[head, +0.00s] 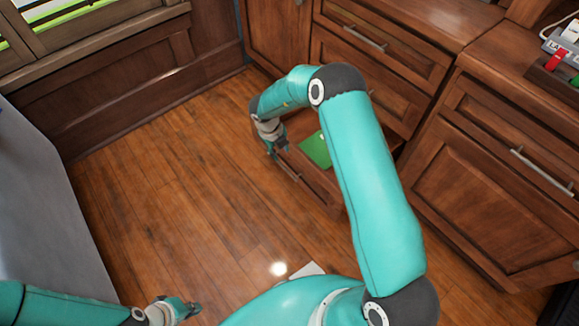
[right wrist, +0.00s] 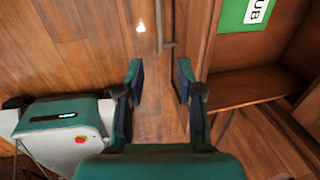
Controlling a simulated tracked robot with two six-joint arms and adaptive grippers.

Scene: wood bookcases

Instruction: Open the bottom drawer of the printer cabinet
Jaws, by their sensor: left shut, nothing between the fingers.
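The bottom drawer (head: 318,183) of the wooden cabinet is pulled out over the floor, with a green item (head: 316,150) inside. In the right wrist view the open drawer (right wrist: 255,88) is at the upper right, with the green item (right wrist: 243,14) in it. Its bar handle (right wrist: 167,25) shows on the drawer front, just beyond my fingertips. My right gripper (head: 274,150) is by this handle at the drawer front. In the wrist view my right gripper (right wrist: 160,75) is open, with nothing seen between its fingers. My left gripper (head: 190,308) is shut and empty, low over the floor.
The upper drawer (head: 375,65) is closed. Another cabinet (head: 490,185) stands at the right, with items on its top. A grey surface (head: 45,215) lies at the left. The wood floor (head: 170,180) in front of the open drawer is clear.

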